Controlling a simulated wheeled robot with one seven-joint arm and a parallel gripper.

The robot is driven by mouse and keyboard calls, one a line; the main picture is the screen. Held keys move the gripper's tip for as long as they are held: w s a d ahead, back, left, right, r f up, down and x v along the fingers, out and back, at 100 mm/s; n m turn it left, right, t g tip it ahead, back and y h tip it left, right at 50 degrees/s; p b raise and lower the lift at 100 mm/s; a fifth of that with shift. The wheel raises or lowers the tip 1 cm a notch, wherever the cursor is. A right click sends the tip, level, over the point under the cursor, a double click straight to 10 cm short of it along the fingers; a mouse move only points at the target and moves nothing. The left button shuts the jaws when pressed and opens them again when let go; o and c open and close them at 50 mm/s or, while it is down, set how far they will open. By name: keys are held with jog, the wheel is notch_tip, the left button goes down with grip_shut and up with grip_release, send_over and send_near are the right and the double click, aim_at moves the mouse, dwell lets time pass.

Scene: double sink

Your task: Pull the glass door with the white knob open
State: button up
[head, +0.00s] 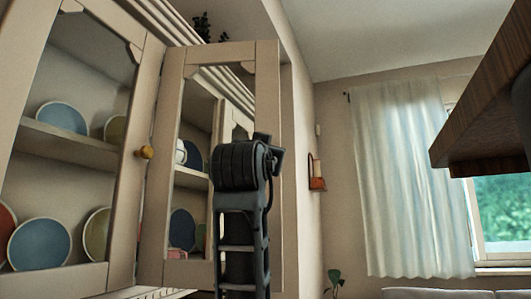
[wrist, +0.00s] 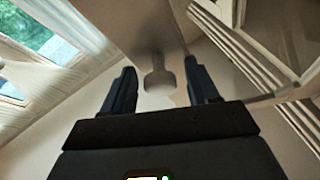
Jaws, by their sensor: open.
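The glass door (head: 268,90) on the right of the cabinet has a cream frame and stands partly behind my arm in the head view. A pale, greyish-white knob (wrist: 158,84) shows in the wrist view, on a blurred pale surface. My gripper (wrist: 161,70) is open, with one dark finger on each side of the knob. I see gaps between the knob and both fingers. In the head view my gripper's fingers and the white knob are hidden behind my own wrist.
Blue and green plates (head: 62,118) stand on the shelves behind the glass. A dark wooden slab (head: 485,95) juts in at upper right. A curtained window (head: 405,180) is behind.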

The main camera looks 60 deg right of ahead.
jog(key=shift+a, duration=0.1)
jog(key=b+v, duration=0.1)
jog(key=v, duration=0.6)
jog(key=shift+a+b, duration=0.25)
jog(key=shift+b, duration=0.15)
jog(key=shift+s+f, duration=0.1)
jog(key=shift+f, duration=0.05)
